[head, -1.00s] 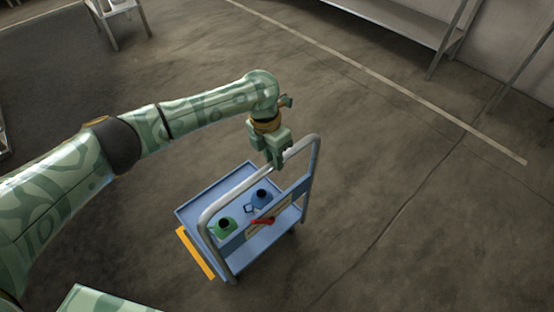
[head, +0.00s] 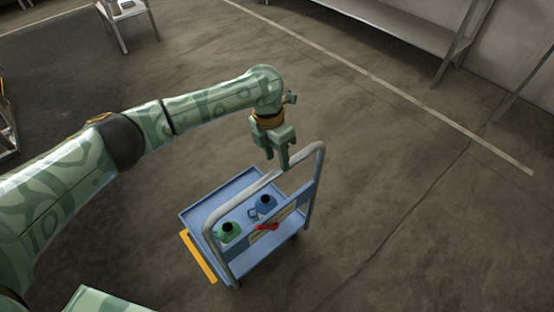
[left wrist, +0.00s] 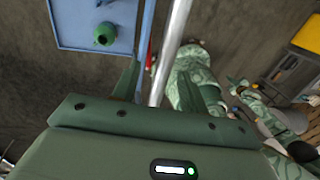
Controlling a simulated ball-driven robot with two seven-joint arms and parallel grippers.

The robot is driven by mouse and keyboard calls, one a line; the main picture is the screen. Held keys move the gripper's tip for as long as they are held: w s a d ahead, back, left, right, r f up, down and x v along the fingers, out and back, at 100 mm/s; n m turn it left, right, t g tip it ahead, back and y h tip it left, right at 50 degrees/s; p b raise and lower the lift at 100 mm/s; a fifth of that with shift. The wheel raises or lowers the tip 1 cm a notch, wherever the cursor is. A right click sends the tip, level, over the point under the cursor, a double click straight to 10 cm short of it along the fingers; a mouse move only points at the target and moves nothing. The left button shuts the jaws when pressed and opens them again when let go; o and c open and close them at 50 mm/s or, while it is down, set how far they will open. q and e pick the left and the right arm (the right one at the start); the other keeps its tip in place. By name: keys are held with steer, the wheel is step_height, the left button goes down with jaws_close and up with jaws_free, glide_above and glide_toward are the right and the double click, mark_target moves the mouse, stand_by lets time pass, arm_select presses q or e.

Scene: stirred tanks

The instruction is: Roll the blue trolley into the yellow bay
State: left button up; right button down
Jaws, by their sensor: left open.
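The blue trolley (head: 232,190) stands on the floor below my left arm, with a grey push handle (head: 319,163) rising on its right side. My left gripper (head: 277,160) is open and points down at the handle's top bar. In the left wrist view the bar (left wrist: 172,45) runs between the two fingers (left wrist: 165,85); I cannot tell how deep it sits. A yellow strip (head: 198,256) lies along the trolley's lower left side; I cannot tell whether it marks the yellow bay. My right gripper is not in view.
A green jug (head: 229,234) and a blue jug (head: 265,205) stand on the trolley, with a red item (head: 267,227) near its handle side. A grey shelf (head: 400,25) is along the back wall. A pale floor line (head: 400,88) crosses the back. The floor right of the trolley is clear.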

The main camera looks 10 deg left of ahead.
arm_select(q)
step_height(320, 180, up, 14)
steer(key=w+a+p, duration=0.1)
steer(key=a+p, duration=0.1)
steer(key=p, duration=0.1)
steer(key=shift+w+a+f+p, duration=0.2)
steer(key=shift+w+f+p, duration=0.05)
steer(key=shift+w+p, duration=0.1)
steer(key=shift+s, duration=0.1)
